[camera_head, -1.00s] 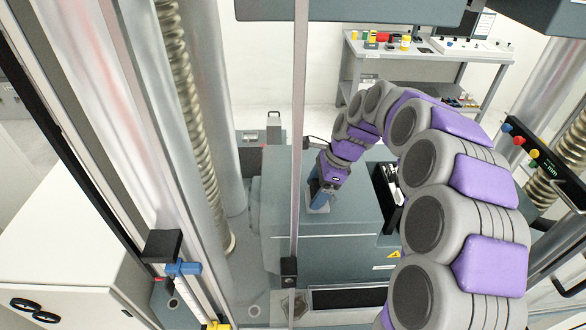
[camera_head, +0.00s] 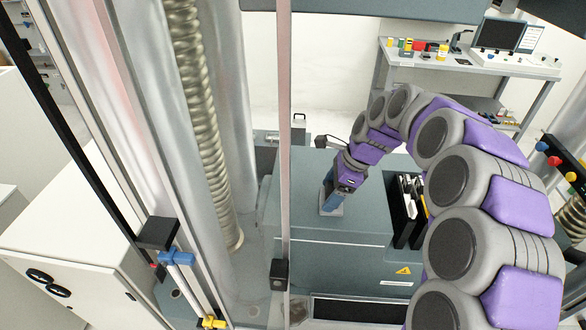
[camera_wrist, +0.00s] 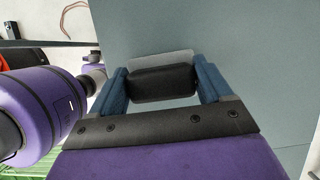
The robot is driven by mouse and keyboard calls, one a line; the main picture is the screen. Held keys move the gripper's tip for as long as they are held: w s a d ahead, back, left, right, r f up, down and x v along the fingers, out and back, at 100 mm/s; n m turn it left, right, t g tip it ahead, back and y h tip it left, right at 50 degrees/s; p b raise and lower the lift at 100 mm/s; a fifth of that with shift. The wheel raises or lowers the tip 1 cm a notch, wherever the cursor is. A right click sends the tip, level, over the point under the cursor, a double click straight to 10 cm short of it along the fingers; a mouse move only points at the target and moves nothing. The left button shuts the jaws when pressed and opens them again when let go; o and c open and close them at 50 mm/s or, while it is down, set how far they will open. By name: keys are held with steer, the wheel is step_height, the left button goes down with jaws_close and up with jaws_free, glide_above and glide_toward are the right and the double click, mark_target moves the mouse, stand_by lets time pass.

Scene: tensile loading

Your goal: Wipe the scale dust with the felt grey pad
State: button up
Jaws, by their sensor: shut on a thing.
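My gripper (camera_head: 331,197) reaches down over the grey-green machine block (camera_head: 350,228). Its two blue fingers (camera_wrist: 163,88) are shut on a black handle (camera_wrist: 163,84) with the light grey felt pad (camera_wrist: 160,59) showing along its far edge. In the head view the pad (camera_head: 330,211) is a small pale patch under the fingers, low at the block's flat top. I cannot tell whether it touches the surface. The scale dust cannot be made out in either view; the pad, fingers and wrist hide part of the surface.
A dark slotted holder (camera_head: 404,212) stands right of the gripper on the block. A thin upright bar (camera_head: 285,130) stands in front, left of the gripper. A ribbed screw column (camera_head: 195,110) rises at left. A bench (camera_head: 400,62) with small items is behind. The block's top left of the holder looks clear.

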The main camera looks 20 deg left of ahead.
steer(key=shift+d+f, duration=0.1)
steer(key=shift+d, duration=0.1)
steer(key=shift+s+a+b, duration=0.25)
steer(key=shift+a+b, duration=0.05)
steer(key=shift+a, duration=0.1)
steer(key=a, duration=0.4)
steer(key=s+a, duration=0.1)
steer(key=a, duration=0.1)
steer(key=shift+a+b, duration=0.1)
steer(key=shift+b, duration=0.3)
steer(key=shift+s+a, duration=0.2)
steer(key=shift+s, duration=0.05)
